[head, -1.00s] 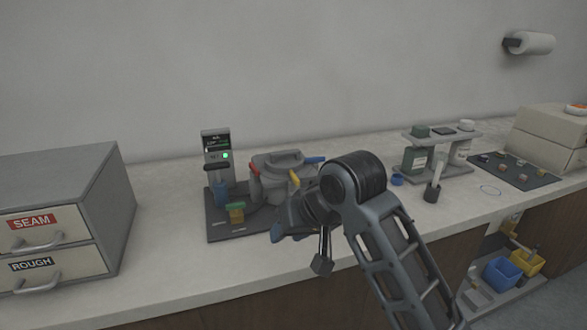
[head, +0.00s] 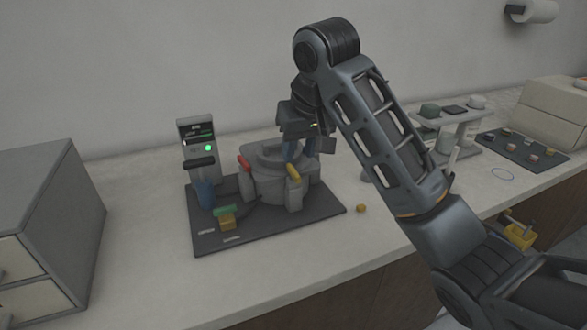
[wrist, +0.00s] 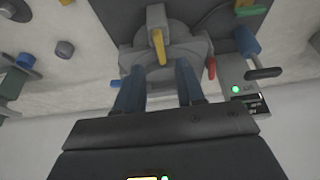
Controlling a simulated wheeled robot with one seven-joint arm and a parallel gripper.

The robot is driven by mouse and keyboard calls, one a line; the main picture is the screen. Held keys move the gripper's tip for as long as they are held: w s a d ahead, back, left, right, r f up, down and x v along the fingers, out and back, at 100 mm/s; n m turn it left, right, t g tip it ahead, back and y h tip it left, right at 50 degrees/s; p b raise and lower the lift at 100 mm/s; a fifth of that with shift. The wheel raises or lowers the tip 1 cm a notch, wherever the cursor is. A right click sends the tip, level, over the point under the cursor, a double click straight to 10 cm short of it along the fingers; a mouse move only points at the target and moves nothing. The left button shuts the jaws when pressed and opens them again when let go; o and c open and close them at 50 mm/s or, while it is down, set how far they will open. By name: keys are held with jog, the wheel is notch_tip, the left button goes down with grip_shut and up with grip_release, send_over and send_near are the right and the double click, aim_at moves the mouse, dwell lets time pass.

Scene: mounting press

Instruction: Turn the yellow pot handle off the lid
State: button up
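The grey pot (head: 258,185) stands on a dark mat with its grey lid (head: 262,155) on. The yellow handle (head: 293,172) sits on a grey post at the near side; in the wrist view the yellow handle (wrist: 158,47) points inward over the lid's edge. A red handle (head: 243,162) is at the left, and a blue handle (wrist: 116,83) shows in the wrist view. My gripper (head: 298,149) points down over the lid. In the wrist view its two blue fingers (wrist: 158,85) are apart and empty, near the yellow handle's inner tip; contact cannot be told.
A control post (head: 197,140) with a green light and a small green-and-yellow piece (head: 226,217) share the mat (head: 270,222). A small orange piece (head: 361,208) lies on the counter. Drawers (head: 60,215) stand left; a rack (head: 460,112) stands right. The counter front is mostly clear.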

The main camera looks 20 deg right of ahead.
aim_at(294, 171)
jog(key=x, duration=0.6)
jog(key=shift+r, duration=0.1)
grip_shut()
dwell(0.3)
